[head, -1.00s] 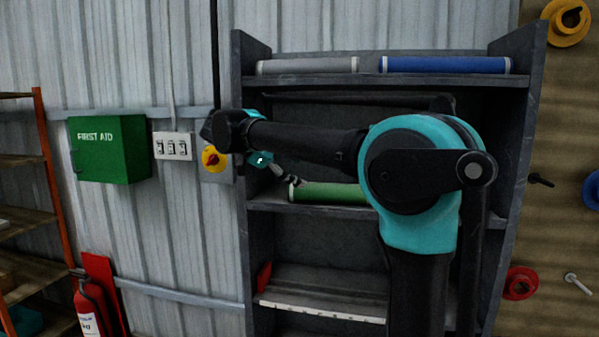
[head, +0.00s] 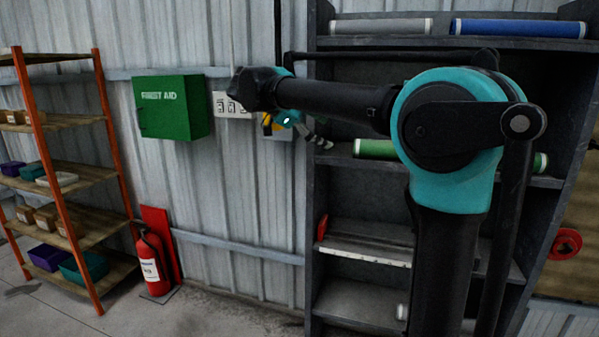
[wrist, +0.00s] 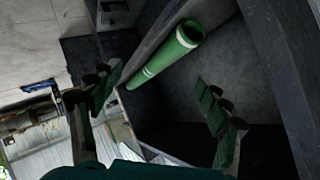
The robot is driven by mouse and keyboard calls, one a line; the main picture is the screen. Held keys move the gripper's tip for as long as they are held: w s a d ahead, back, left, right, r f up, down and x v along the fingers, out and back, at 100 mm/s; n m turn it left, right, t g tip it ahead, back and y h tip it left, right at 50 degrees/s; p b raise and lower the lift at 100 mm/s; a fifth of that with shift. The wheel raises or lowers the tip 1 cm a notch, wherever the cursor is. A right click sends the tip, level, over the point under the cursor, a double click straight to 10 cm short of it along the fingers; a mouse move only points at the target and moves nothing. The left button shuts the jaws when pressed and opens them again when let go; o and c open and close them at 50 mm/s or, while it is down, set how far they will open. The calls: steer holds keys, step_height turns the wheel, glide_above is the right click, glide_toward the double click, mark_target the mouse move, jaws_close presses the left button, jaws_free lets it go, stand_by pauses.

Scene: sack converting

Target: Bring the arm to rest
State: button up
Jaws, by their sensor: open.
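My arm is raised and bent in front of a dark shelf unit (head: 313,230) in the head view. My gripper (head: 322,142) points down and to the right near the shelf's left upright. In the wrist view my gripper (wrist: 160,103) has its two fingers wide apart, with nothing between their pads. A green roll (head: 375,149) lies on the middle shelf, partly hidden behind my arm. The green roll also shows in the wrist view (wrist: 165,55), beyond the fingers and apart from them.
A grey roll (head: 382,27) and a blue roll (head: 518,28) lie on the upper shelf. A green first aid box (head: 172,108) hangs on the wall. A fire extinguisher (head: 152,264) and an orange rack (head: 113,150) stand at left. Open floor shows at lower left.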

steer(key=s+d+f+n+g+y, duration=0.1)
steer(key=s+d+f+n+y, duration=0.2)
steer(key=f, duration=0.5)
steer(key=s+d+f+n, duration=0.2)
steer(key=d+f+n, duration=0.2)
steer(key=f, duration=0.4)
steer(key=s+d+f+n+g+y, duration=0.1)
steer(key=s+d+f+n+y, duration=0.2)
steer(key=f, duration=0.5)
steer(key=s+d+f+n+y, duration=0.1)
steer(key=s+f+n, duration=0.4)
steer(key=f, duration=0.5)
steer(key=s+d+f+n+t+y, duration=0.1)
steer(key=s+f+n+y, duration=0.2)
steer(key=s+f, duration=0.6)
steer(key=shift+s+d+f+n+y, duration=0.4)
steer(key=shift+s+n, duration=0.35)
steer(key=shift+n, duration=0.35)
